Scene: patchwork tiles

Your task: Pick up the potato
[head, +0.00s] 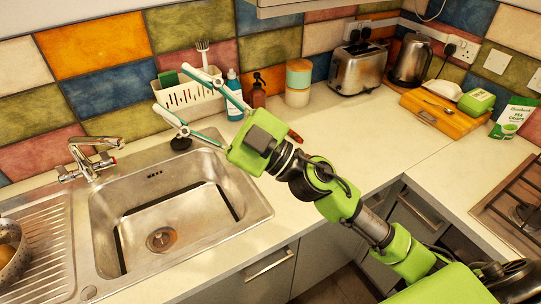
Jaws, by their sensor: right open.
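No potato can be clearly made out. A brownish, rounded thing (8,232) shows in a speckled bowl (14,262) on the drainer, cut off by the left edge; I cannot tell whether it is the potato. My right gripper (169,87) is open, with its two thin fingers spread apart. It reaches over the counter behind the sink, in front of the white caddy, and nothing shows between its fingers. Its arm comes in from the lower right. My left gripper is not in view.
The steel sink (240,218) with its tap (88,160) is at left. A white caddy (190,98), blue bottle (234,98), brown bottle (258,92), canister (298,85), toaster (357,68) and kettle (409,62) line the wall. The counter's middle (355,130) is mostly clear.

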